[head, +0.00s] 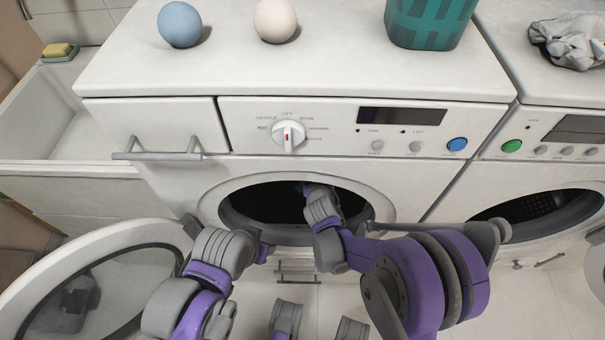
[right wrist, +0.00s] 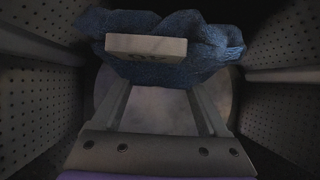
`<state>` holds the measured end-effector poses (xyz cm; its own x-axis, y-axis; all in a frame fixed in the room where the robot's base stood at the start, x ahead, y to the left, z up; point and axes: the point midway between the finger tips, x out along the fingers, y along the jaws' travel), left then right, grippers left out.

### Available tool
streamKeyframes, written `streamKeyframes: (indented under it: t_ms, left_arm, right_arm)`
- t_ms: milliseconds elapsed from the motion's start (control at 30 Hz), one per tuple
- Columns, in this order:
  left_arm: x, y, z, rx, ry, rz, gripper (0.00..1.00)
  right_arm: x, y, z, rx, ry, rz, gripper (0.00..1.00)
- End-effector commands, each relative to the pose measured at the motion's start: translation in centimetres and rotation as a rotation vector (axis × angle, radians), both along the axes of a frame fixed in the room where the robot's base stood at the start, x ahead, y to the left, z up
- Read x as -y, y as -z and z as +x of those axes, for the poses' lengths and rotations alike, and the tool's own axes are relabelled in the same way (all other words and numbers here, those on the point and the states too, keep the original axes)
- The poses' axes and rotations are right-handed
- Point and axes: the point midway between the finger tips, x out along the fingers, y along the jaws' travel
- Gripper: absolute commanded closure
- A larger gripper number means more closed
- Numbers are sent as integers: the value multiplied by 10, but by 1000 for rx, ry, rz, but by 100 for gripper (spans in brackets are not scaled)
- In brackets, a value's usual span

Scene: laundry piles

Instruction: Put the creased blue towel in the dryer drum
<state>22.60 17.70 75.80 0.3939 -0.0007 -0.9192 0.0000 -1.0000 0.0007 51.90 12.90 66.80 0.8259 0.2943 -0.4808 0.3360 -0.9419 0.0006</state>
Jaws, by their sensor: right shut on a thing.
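The creased blue towel (right wrist: 205,42) is bunched across the top of the right wrist view. A pale rectangular piece with dark marks (right wrist: 146,47) shows on its front. My right gripper (right wrist: 158,85) is shut on the towel, inside the dryer drum (right wrist: 40,105) with its perforated walls. In the head view my right arm reaches through the round dryer opening (head: 262,203), and the towel is hidden there in the dark. My left gripper (head: 264,250) is low in front of the opening; its fingers are too unclear to read.
The open round door (head: 100,262) stands at the left. A blue ball (head: 180,24), a white ball (head: 276,20) and a teal basket (head: 428,22) sit on the dryer top. A second machine (head: 545,150) with crumpled grey cloth (head: 572,40) stands at the right.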

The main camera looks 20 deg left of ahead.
Motion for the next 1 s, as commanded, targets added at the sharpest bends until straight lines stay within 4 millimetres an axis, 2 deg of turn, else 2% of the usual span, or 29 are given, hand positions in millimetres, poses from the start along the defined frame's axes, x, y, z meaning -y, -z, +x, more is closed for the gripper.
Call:
streamKeyframes:
  t_ms: [200,467,667,1000]
  left_arm:
    - [0,15,0,-5,0,0,50]
    - [0,21,1,-8,0,0,50]
    - [0,31,2,-11,0,0,50]
    - [0,32,2,-11,0,0,50]
  right_arm:
    - [0,44,0,-1,0,0,88]
    - [0,66,0,0,0,0,88]
    - [0,94,0,0,0,0,88]
    - [0,98,0,0,0,0,88]
